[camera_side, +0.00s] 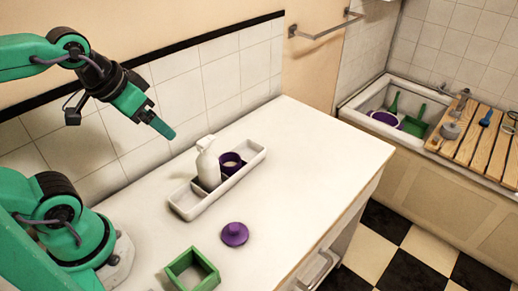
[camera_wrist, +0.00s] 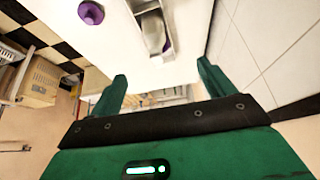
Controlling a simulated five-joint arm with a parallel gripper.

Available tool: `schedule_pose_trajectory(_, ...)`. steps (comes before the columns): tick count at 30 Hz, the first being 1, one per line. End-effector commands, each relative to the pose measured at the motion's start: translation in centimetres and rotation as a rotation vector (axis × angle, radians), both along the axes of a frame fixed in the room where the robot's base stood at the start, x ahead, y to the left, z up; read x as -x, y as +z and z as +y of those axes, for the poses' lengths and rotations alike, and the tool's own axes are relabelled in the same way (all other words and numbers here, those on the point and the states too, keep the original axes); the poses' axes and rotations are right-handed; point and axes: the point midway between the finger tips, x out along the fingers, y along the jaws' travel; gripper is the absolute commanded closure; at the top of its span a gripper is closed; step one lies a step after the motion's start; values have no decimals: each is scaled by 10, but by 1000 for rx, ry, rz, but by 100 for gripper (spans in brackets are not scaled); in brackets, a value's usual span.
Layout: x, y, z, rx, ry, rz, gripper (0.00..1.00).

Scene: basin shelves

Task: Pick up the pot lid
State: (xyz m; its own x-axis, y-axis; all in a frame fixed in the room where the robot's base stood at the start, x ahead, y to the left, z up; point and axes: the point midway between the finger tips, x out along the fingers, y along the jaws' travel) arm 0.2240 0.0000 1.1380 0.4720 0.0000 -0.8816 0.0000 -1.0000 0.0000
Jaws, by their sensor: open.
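The purple pot lid (camera_side: 234,234), round with a small knob on top, lies on the white counter (camera_side: 286,200) in the side view. In the wrist view the lid (camera_wrist: 91,12) shows at the top left, cut close to the edge. My gripper (camera_side: 160,118) is open and empty, raised above the counter's back edge near the tiled wall. It is well above the lid and to its left in the side view. In the wrist view the gripper's two green fingers (camera_wrist: 163,84) stand wide apart with nothing between them.
A white tray (camera_side: 189,212) behind the lid holds a white bottle (camera_side: 208,165) and a purple cup (camera_side: 231,162). A green square frame (camera_side: 192,270) lies in front. A basin (camera_side: 366,101) and wooden slatted board (camera_side: 479,140) are far right. The counter right of the lid is clear.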

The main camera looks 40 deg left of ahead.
Motion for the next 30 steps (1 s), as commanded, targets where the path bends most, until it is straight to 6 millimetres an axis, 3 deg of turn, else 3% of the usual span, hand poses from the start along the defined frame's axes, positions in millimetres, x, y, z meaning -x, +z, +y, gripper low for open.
schedule_pose_trajectory(14,-14,-11,-15,24,-10,57,18)
schedule_pose_trajectory(30,-51,-75,-92,64,-17,292,18)
